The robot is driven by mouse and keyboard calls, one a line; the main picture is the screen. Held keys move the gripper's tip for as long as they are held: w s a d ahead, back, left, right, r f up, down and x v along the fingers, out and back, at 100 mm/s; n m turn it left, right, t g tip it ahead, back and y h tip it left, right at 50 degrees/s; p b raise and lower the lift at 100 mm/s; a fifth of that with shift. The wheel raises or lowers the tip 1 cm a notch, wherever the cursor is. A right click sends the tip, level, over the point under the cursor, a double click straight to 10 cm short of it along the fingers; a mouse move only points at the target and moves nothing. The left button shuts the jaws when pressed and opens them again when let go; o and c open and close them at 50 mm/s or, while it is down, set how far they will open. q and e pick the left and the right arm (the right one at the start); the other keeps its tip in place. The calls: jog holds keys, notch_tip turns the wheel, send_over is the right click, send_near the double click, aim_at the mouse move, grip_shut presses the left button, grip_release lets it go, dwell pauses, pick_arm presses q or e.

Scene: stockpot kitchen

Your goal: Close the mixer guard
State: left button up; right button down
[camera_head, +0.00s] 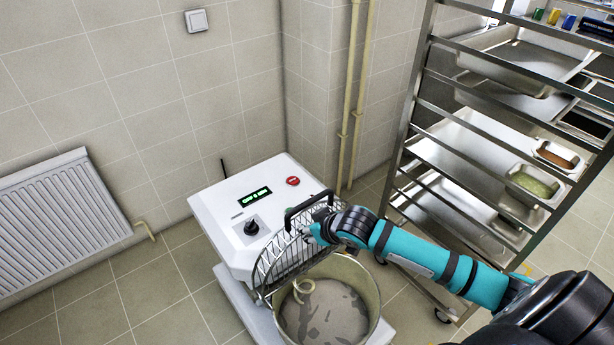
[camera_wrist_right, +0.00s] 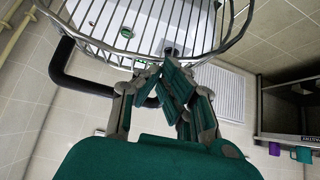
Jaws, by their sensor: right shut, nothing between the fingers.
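The white mixer (camera_head: 237,215) stands in the corner, with a green display, a red button and a black knob. Its wire guard (camera_head: 277,262) is raised, standing tilted above the back of the bowl (camera_head: 371,290), whose front is uncovered. A curved hook shows inside the bowl. The guard has a black handle (camera_head: 307,202). My right gripper (camera_head: 316,232) is beside the guard below the handle. In the right wrist view, my right gripper (camera_wrist_right: 175,82) is shut and empty, close to the guard wires (camera_wrist_right: 150,42), with the handle (camera_wrist_right: 62,75) at left. Whether it touches the guard is unclear.
A steel tray rack (camera_head: 404,140) with trays and food pans stands at right, near my right arm. A white radiator (camera_head: 62,220) is on the left wall. Yellow pipes (camera_head: 352,90) run up the wall behind. Tiled floor is free left of the mixer.

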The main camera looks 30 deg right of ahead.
jog(key=w+d+r+t, duration=0.1)
jog(key=w+d+r, duration=0.15)
jog(key=r, duration=0.35)
jog(key=w+d+r+t, duration=0.1)
jog(key=w+d+r, duration=0.15)
jog(key=r, duration=0.45)
jog(key=p, duration=0.4)
send_over(307, 210)
jog(key=shift+m, duration=0.3)
jog(key=f, duration=0.8)
jog(key=shift+w, duration=0.2)
jog(key=shift+s+f, duration=0.15)
jog(key=shift+s, duration=0.2)
pick_arm(q)
jog(key=r, duration=0.5)
jog(key=shift+s+r, duration=0.15)
jog(key=shift+s, duration=0.15)
pick_arm(e)
jog(key=shift+w+f, duration=0.1)
jog(key=shift+w, duration=0.05)
jog(key=shift+f, duration=0.1)
